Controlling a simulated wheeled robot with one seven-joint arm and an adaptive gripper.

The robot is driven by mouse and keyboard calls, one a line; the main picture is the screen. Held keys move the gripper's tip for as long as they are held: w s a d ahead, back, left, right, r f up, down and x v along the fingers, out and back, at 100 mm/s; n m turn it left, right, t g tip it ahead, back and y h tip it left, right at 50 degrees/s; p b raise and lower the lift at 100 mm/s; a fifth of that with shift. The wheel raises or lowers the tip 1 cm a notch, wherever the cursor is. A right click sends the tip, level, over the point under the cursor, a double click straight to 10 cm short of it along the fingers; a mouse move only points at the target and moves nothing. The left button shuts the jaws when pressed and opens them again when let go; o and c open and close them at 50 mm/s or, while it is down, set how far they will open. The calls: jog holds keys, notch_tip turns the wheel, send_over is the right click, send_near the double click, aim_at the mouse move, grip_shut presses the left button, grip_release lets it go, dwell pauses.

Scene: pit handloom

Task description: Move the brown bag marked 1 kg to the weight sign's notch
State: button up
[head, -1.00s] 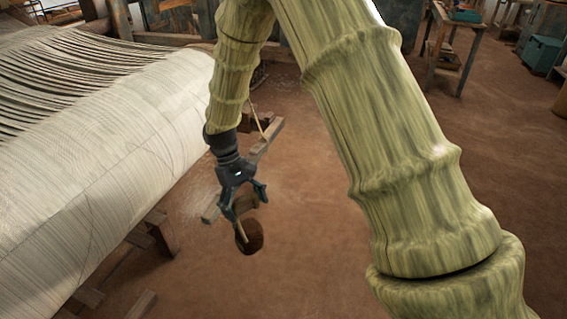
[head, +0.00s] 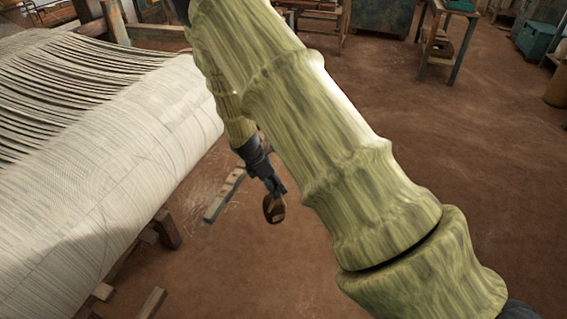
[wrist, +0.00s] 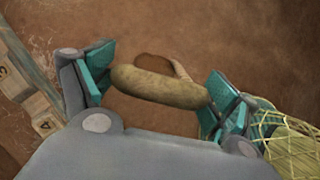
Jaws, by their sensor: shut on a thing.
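My gripper (head: 276,188) hangs over the bare floor, to the right of the wooden beam. It is shut on the brown bag (head: 274,208), which hangs below the fingers with a small pale patch on its side, too small to read. In the wrist view, a tan rounded bar (wrist: 158,88) spans between the teal finger pads, and the dark brown round body of the bag (wrist: 153,63) shows partly behind it. A wooden beam with numbered blocks (wrist: 38,108), reading 3 and 4, lies at the left. I cannot tell which notch is the weight sign's.
The loom's pale warp roll (head: 110,150) fills the left side, with wooden posts below it. The beam (head: 224,194) lies between roll and bag. A yellow net-like thing (wrist: 292,148) is close to the right finger. Open earth floor (head: 470,140) stretches right.

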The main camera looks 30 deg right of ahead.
jog(key=w+d+r+n+t+y+p, duration=0.1)
jog(key=w+d+r+n+t+p, duration=0.15)
jog(key=d+n+p, duration=0.5)
jog(key=s+d+n+b, duration=0.1)
jog(key=s+d+b, duration=0.1)
jog(key=s+d, duration=0.5)
jog(key=shift+s+d+r+t, duration=0.15)
jog(key=shift+s+d+t, duration=0.2)
jog(key=shift+s, duration=1.75)
jog(key=shift+n, duration=0.25)
dwell(0.6)
